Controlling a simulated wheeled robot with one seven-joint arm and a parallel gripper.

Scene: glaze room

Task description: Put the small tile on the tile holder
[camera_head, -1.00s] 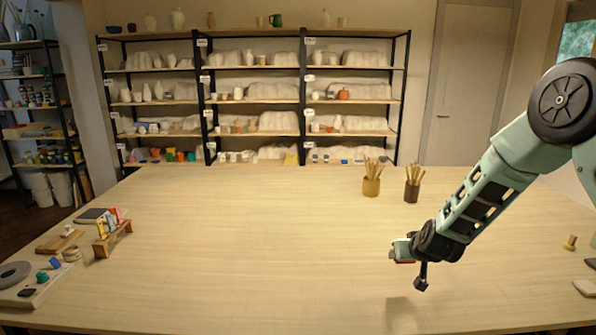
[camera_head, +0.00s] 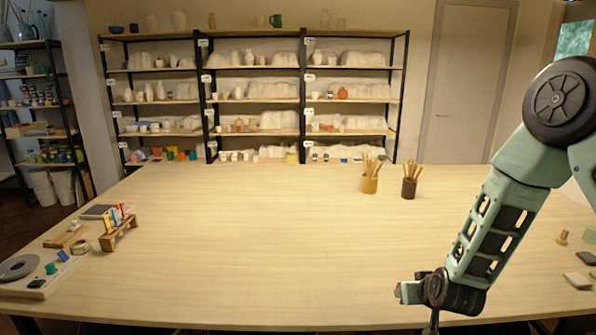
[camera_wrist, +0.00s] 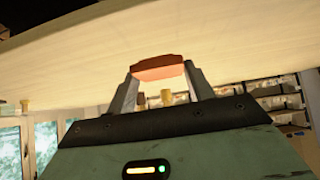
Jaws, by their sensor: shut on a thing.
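My gripper (camera_wrist: 160,78) is shut on a small terracotta-orange tile (camera_wrist: 158,69), gripped between its two fingertips in the wrist view. In the head view my gripper (camera_head: 408,291) is at the lower right, near the table's front edge. The tile is hardly visible there, being mostly hidden by the gripper. The tile holder (camera_head: 120,236), a small wooden rack with several coloured tiles standing in it, is on the left side of the table, far to the left of my gripper.
Beside the holder are a board with a grey disc (camera_head: 38,282), a tape roll (camera_head: 80,246) and a dark slab (camera_head: 97,212). Two tool jars (camera_head: 370,185) (camera_head: 409,188) stand at the back. A small knob (camera_head: 562,237) and blocks are at the right. The table (camera_head: 250,240) middle is clear.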

